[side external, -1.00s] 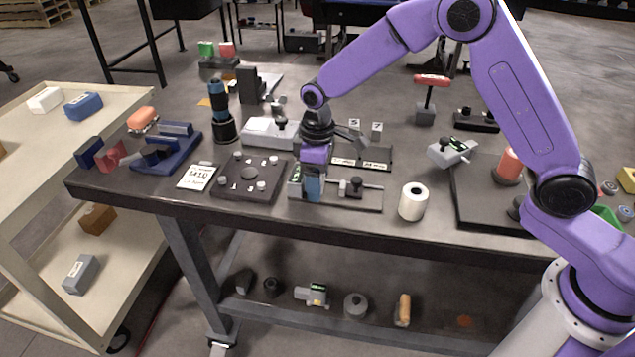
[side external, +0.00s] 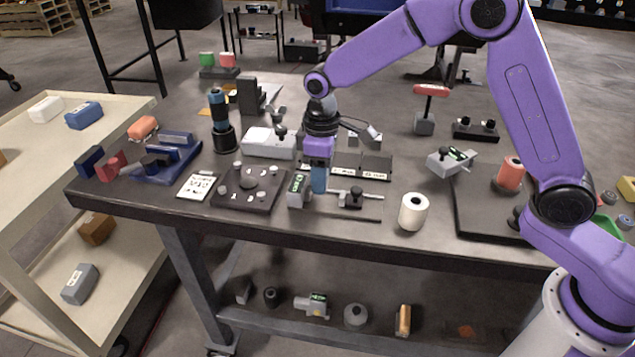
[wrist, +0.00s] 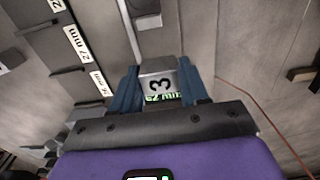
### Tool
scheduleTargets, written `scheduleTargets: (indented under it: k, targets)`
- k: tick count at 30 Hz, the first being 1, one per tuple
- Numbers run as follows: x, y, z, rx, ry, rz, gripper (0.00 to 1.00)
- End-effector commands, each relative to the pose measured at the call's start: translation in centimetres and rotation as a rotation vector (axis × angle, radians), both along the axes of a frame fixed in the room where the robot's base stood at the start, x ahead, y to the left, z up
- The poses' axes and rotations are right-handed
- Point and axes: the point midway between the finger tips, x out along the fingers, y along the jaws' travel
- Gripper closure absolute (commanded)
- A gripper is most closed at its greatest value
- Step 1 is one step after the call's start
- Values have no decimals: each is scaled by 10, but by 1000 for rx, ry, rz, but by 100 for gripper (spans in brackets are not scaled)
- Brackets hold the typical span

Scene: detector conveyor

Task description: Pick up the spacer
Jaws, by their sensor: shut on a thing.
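A rail fixture (side external: 355,199) lies just right of my gripper, with a labelled rack (side external: 360,166) behind it. A dark plate with knobs (side external: 247,188) is at left. A white roll (side external: 413,212) stands near the front table edge.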

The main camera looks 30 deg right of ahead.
Motion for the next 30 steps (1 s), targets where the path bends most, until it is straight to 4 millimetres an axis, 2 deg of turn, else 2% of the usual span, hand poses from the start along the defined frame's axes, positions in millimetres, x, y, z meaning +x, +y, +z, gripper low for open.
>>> scheduleTargets:
  k: [8,12,19,26,30]
  targets:
    - [-39,-16,51,3,-6,1,92]
    - [-66,-27,62,1,-3,0,92]
    - [-100,-40,78,1,-2,1,92]
    - [-116,-48,86,1,-1,-1,92]
    - [-106,-65,87,0,0,-9,92]
